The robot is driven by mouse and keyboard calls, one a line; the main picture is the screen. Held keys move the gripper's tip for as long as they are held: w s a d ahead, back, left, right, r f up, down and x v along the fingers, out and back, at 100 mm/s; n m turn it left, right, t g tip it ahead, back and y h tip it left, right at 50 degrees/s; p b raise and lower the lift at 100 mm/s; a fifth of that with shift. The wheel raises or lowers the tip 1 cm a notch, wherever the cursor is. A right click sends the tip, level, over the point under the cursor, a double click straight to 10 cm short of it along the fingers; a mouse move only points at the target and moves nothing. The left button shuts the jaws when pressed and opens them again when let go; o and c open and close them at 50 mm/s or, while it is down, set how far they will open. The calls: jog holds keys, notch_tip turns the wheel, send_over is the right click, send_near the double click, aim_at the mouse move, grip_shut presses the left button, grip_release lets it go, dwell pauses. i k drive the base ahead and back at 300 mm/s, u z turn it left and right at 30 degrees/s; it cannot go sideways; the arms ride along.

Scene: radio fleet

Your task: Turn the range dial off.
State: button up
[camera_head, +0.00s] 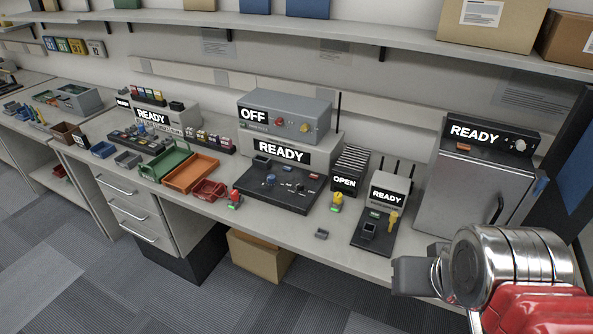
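No dial's label can be read as "range". A black panel (262,203) in the middle of the bench has a blue knob (270,180) and a small dark knob (300,188); a READY sign stands behind it. A grey box (310,103) above, signed OFF, has a red knob (280,124) and a yellow knob (304,127). A pale knob (520,145) sits on the READY-signed steel cabinet (462,187) at the right. My gripper (412,277) is at the lower right, in front of the bench and apart from these dials; its fingers are not clear.
Green (168,164) and orange (190,177) trays lie left of the panel. A small READY-signed device (389,190) stands between panel and cabinet. A cardboard box (262,255) is under the bench. A shelf (270,23) runs above. The front carpet is clear.

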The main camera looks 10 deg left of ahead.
aim_at(299, 184)
jog(key=u, duration=0.35)
jog(key=i, duration=0.7)
jog(key=u, duration=0.8)
jog(key=i, duration=0.45)
jog(key=u, duration=0.2)
